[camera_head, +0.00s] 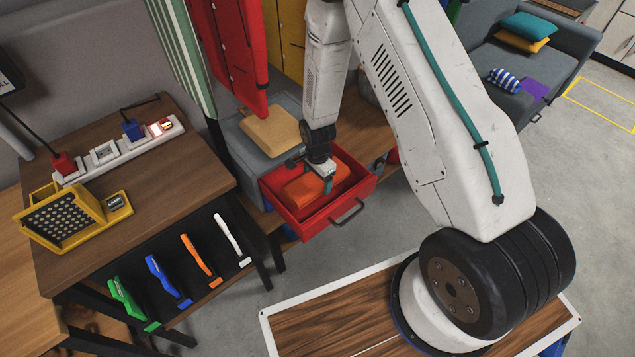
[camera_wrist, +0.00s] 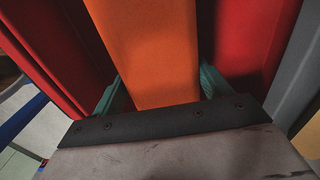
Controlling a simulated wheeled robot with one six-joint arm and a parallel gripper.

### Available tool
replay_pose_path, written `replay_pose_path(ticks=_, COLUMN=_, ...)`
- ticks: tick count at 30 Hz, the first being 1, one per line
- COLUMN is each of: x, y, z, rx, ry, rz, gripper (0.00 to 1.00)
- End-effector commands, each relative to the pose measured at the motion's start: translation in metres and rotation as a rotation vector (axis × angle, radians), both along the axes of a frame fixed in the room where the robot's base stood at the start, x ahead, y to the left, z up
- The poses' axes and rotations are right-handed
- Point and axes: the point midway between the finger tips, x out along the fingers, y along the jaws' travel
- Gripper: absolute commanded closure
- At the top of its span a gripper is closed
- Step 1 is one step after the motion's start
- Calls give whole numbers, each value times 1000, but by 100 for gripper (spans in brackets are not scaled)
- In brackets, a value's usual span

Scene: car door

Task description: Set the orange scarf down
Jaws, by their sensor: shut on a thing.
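The orange scarf (camera_head: 306,190) is a folded, flat-sided bundle inside the open red drawer (camera_head: 289,217). My gripper (camera_head: 326,181) reaches down into the drawer and is shut on the scarf near its right end. In the wrist view the scarf (camera_wrist: 152,50) runs between my two teal fingers (camera_wrist: 158,88), with red drawer walls (camera_wrist: 45,60) on both sides. I cannot tell whether the scarf's underside touches the drawer floor.
The drawer's dark handle (camera_head: 348,212) faces front right. A wooden desk (camera_head: 165,185) with a power strip (camera_head: 115,152) stands at left. Grey floor (camera_head: 400,225) is clear right of the drawer.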

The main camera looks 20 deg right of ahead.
Motion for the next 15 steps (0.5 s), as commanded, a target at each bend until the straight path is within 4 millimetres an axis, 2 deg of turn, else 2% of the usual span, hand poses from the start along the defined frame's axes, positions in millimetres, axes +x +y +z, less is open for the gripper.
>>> replay_pose_path(ticks=1, x=-1, y=0, z=-10, rx=0, ry=3, rz=0, gripper=49)
replay_pose_path(ticks=4, x=0, y=0, z=-21, rx=0, ry=1, rz=0, gripper=49)
replay_pose_path(ticks=15, x=0, y=0, z=-25, rx=0, ry=1, rz=0, gripper=49)
